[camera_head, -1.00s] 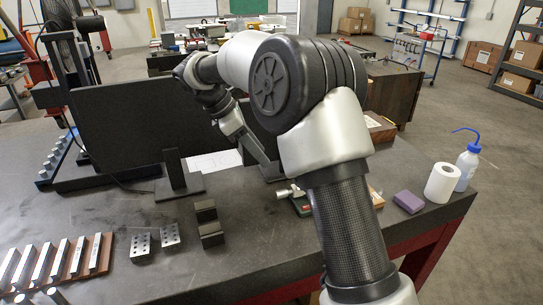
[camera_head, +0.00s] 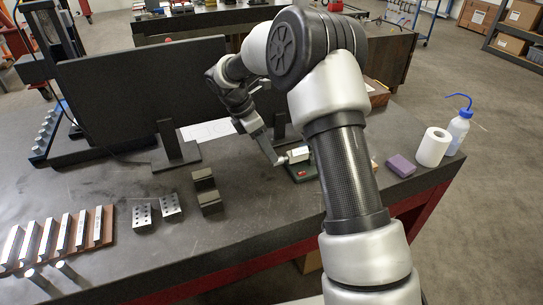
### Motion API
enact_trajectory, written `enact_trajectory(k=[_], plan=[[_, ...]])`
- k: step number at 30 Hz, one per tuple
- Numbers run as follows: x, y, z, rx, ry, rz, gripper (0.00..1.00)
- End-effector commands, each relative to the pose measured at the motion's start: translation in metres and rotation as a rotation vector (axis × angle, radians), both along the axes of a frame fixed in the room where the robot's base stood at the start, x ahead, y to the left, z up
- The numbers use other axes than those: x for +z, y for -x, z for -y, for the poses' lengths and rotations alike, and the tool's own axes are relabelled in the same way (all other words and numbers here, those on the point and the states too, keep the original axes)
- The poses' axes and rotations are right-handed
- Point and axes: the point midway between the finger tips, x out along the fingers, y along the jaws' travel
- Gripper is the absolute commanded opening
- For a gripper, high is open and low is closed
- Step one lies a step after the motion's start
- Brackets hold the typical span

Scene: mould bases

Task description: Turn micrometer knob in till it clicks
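The micrometer (camera_head: 299,156) stands on a small dark green and red base (camera_head: 298,173) on the bench, just left of my arm. Its pale knob end (camera_head: 283,159) points left, and my arm hides its right part. My gripper (camera_head: 276,161) reaches down from the upper left, with its tip at or very close to the knob end. I cannot tell whether it touches the knob or whether its fingers are open or shut.
The dark bench (camera_head: 240,235) has clear room in front of the micrometer. Dark upright panels (camera_head: 150,90) stand behind. Metal blocks (camera_head: 170,206), a rack of bars (camera_head: 60,240), a purple block (camera_head: 401,166), a paper roll (camera_head: 434,147) and a wash bottle (camera_head: 458,132) stand around.

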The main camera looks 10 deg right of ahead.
Motion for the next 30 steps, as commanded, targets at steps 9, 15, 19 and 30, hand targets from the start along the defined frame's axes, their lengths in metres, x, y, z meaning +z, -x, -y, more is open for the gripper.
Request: enact_trajectory(k=[9, 15, 19, 30], plan=[[-0.030, 0.001, 0.013, 0.000, 0.000, 0.000, 0.39], [-0.032, 0.001, 0.014, 0.000, 0.000, 0.001, 0.39], [-0.032, 0.001, 0.014, 0.000, 0.000, 0.000, 0.33], [-0.032, 0.001, 0.014, 0.000, -0.001, 0.007, 0.00]])
